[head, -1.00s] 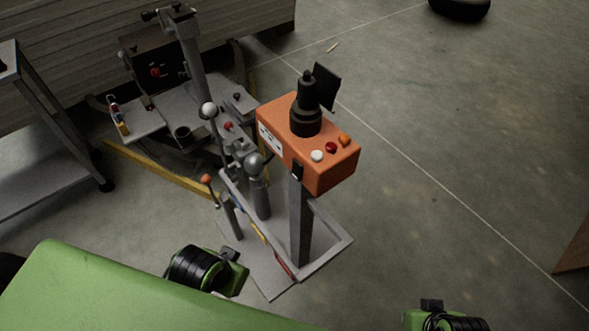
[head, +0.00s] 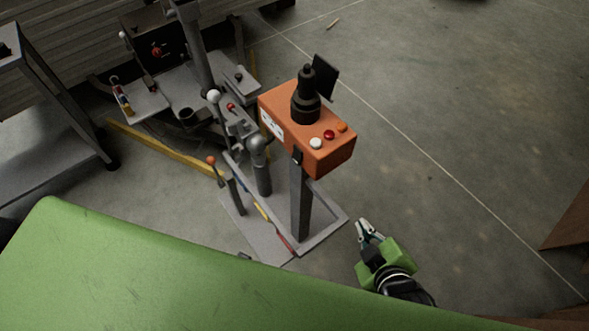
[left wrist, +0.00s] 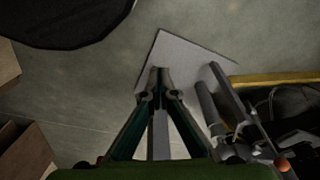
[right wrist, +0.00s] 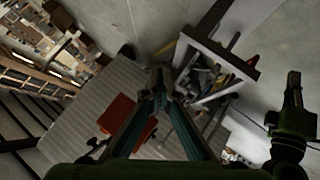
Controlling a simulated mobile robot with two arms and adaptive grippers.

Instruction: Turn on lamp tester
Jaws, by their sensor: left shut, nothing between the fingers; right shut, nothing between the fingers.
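The lamp tester appears to be the orange box (head: 325,155) on a grey post (head: 300,205) in the head view. Its top carries a black knobbed fixture (head: 306,98) with a dark flat panel, plus a white button (head: 316,144), a red button (head: 329,134) and an orange button (head: 342,127). My right gripper (head: 368,231) is shut and empty, below and right of the box, apart from it. It also shows in the right wrist view (right wrist: 160,80). My left gripper (left wrist: 161,82) is shut and empty above a grey base plate (left wrist: 190,58); it is mostly hidden in the head view.
The post stands on a grey base (head: 330,222) beside upright levers, including a white-knobbed one (head: 214,97). A grey machine with a tray (head: 150,98) stands behind left, a metal table (head: 45,120) farther left. Open concrete floor (head: 450,110) lies to the right.

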